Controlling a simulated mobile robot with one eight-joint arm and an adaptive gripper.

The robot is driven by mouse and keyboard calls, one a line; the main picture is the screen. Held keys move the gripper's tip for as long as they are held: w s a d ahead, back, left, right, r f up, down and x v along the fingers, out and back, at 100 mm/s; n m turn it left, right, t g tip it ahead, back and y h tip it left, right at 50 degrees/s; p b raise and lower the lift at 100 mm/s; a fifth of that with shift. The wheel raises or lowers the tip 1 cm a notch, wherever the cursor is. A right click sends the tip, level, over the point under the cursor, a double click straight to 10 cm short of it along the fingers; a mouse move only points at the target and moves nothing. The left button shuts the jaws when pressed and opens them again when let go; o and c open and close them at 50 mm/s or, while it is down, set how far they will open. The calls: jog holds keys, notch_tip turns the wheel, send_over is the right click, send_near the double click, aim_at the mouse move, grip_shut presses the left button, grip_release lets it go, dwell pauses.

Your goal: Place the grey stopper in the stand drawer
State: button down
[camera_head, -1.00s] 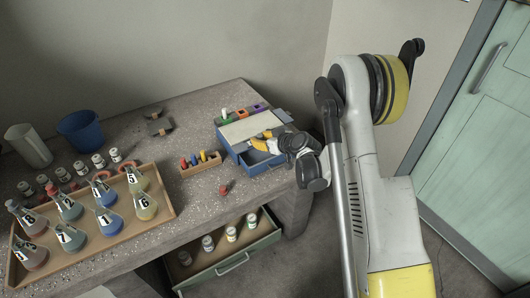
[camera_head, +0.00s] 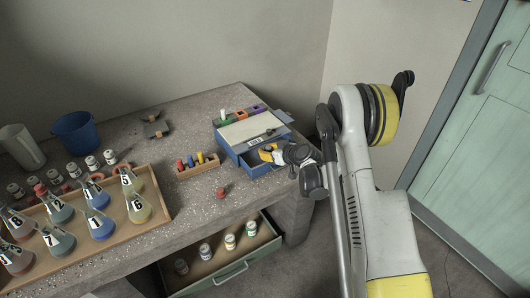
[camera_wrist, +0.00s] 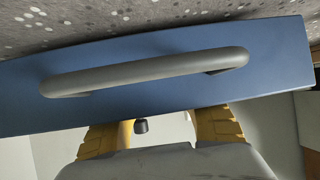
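The blue stand (camera_head: 232,148) is at the right end of the bench, with its drawer (camera_head: 268,168) pulled out at the front. In the wrist view, the blue drawer front (camera_wrist: 285,60) with its grey bar handle (camera_wrist: 150,70) crosses the picture. My gripper (camera_head: 266,155) is at the open drawer. Its yellow-padded fingers (camera_wrist: 157,125) are wide apart and partly hidden behind the drawer front. A small dark grey piece, seemingly the grey stopper (camera_wrist: 141,126), shows between the fingers, nearer the left one and against a pale surface. No finger clearly grips it.
A wooden rack (camera_head: 198,168) of coloured pieces stands left of the stand, and a red piece (camera_head: 222,192) lies in front. A tray (camera_head: 160,212) of numbered flasks fills the bench's left. Below, a bench drawer (camera_head: 265,247) stands open with several jars.

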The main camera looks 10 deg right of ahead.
jog(key=shift+f, duration=0.1)
jog(key=c, duration=1.1)
grip_release()
jog(key=shift+c, duration=0.2)
jog(key=p+v, duration=0.3)
jog(key=v, duration=0.9)
jog(key=s+a+r+m+g+h, duration=0.1)
jog(key=s+a+r, duration=0.2)
jog(key=s+r, duration=0.45)
jog(key=s+a+r+m+g+h, duration=0.15)
jog(key=s+r, duration=0.25)
jog(key=r, duration=0.6)
jog(key=s+r+m+g+h, duration=0.1)
jog(key=s+r+m+h, duration=0.1)
jog(key=s, duration=1.9)
notch_tip(320, 180, up, 2)
jog(key=shift+r+m+h, duration=0.15)
jog(key=shift+m+h, duration=0.2)
jog(key=shift+h, duration=0.1)
